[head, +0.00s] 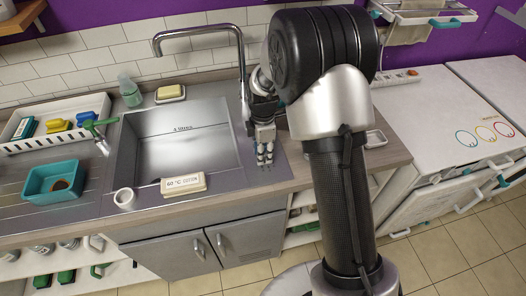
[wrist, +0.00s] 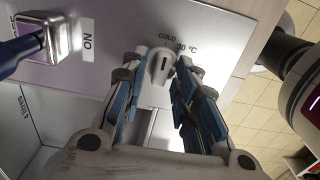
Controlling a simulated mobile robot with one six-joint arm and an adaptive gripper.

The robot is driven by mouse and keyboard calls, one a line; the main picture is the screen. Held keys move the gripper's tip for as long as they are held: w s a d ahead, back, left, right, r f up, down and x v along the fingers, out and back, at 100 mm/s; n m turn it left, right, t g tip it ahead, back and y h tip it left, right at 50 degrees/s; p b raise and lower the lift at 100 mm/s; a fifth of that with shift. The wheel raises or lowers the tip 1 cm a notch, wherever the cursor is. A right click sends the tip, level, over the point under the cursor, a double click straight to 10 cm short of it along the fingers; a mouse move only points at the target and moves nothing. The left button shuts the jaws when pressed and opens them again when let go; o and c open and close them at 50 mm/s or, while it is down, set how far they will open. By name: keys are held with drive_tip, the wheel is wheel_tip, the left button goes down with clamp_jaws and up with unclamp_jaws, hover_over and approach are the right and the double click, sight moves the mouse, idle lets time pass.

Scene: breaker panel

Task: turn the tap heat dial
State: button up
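The tap heat dial (wrist: 162,66) is a small pale knob with a dark mark, on the grey counter panel by the sink. The words "COLD" and "30 °C" are printed beside it in the wrist view. My gripper (wrist: 156,72) has its blue-padded fingers apart, one on each side of the dial; whether either pad touches it I cannot tell. In the head view my gripper (head: 265,158) points down at the counter right of the sink, and the dial is hidden there. A card (head: 183,184) reading "60 °C" stands at the sink's front edge.
The tall chrome tap (head: 240,60) rises just left of my gripper. A chrome fitting (wrist: 62,36) and an "ON" label (wrist: 88,40) lie left of the dial. The steel sink (head: 185,145), teal tub (head: 40,181) and dish rack (head: 50,110) are farther left.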

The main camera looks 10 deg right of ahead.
clamp_jaws()
drive_tip(key=shift+m, duration=0.3)
drive_tip(key=m+p, duration=0.2)
drive_tip(key=m, duration=0.3)
drive_tip(key=shift+w+r, duration=0.1)
drive_tip(key=shift+w, duration=0.05)
drive_tip(key=m+p, duration=0.1)
drive_tip(key=m, duration=0.4)
drive_tip(key=shift+w+d+m, duration=0.1)
drive_tip(key=shift+d+m, duration=0.05)
drive_tip(key=shift+m, duration=0.15)
drive_tip(key=shift+m+p, duration=0.55)
drive_tip(key=shift+m, duration=1.75)
drive_tip(key=shift+o, duration=1.2)
unclamp_jaws()
